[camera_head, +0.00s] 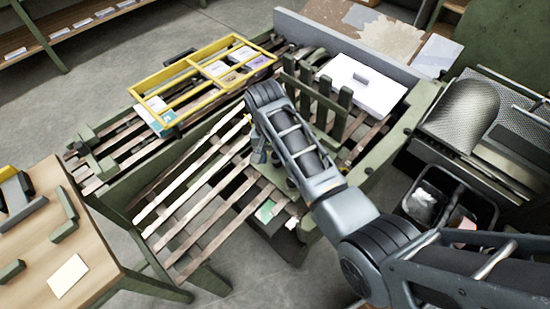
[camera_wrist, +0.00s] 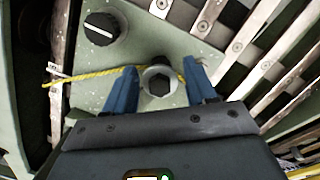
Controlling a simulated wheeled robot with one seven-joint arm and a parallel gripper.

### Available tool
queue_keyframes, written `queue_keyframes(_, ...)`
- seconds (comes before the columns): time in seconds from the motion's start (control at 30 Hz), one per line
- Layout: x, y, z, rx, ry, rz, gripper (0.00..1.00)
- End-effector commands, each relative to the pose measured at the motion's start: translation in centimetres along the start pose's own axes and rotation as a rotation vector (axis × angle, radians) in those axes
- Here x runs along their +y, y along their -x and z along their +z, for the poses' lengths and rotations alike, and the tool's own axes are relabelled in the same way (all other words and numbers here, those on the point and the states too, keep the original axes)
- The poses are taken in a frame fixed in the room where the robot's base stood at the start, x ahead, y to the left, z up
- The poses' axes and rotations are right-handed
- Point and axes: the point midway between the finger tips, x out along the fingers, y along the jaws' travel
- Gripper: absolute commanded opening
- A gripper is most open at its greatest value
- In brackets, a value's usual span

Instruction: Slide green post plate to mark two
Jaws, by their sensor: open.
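The green post plate shows in the head view as a row of upright green posts (camera_head: 325,87) on the slatted machine bed, left of a white stack. Its base is partly hidden by my arm. My gripper (camera_head: 259,150) is at the near side of the posts, pointing down. In the wrist view the two blue fingers (camera_wrist: 161,72) are open on either side of a hex-headed knob (camera_wrist: 159,83) on a pale green plate (camera_wrist: 150,45). I cannot tell whether they touch it. A black dial with a white line (camera_wrist: 101,29) sits left of it. I cannot make out any numbered mark.
A yellow frame (camera_head: 188,64) lies over the bed at the back left. A white stack (camera_head: 380,97) stands right of the posts. A yellow cord (camera_wrist: 88,76) crosses the green plate. A wooden table (camera_head: 100,255) is at the left.

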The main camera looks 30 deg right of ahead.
Motion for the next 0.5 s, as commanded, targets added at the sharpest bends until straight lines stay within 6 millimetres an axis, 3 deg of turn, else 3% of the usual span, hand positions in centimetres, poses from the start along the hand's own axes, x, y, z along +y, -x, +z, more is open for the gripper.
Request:
queue_keyframes(0.2,0.0,-1.8,0.0,0.000,-0.001,0.000,0.56)
queue_keyframes(0.5,0.0,-2.0,0.0,0.000,0.000,-0.001,0.55)
